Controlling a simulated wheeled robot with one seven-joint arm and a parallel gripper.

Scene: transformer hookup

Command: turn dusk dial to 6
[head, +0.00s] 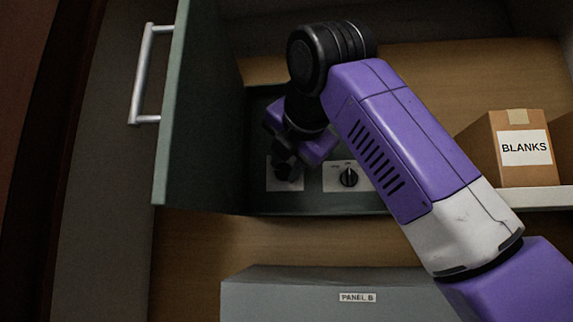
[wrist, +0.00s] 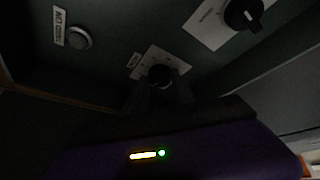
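A dark round dial (wrist: 160,75) on a pale plate (wrist: 147,57) sits at my fingertips in the wrist view. Its small label is too blurred to read, so I cannot confirm it is the dusk dial. The plate also shows in the head view (head: 272,184), where my gripper (head: 286,168) covers most of it. My gripper's dark fingers (wrist: 161,92) reach to either side of the dial. It is too dark to tell whether they touch it. The dial's pointer and numbers are hidden.
A second black dial (head: 348,177) on a white plate is just right. A round button (wrist: 79,38) with a label is on the panel. The green cabinet door (head: 200,110) stands open at left. A BLANKS box (head: 523,150) and the PANEL B box (head: 300,292) are nearby.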

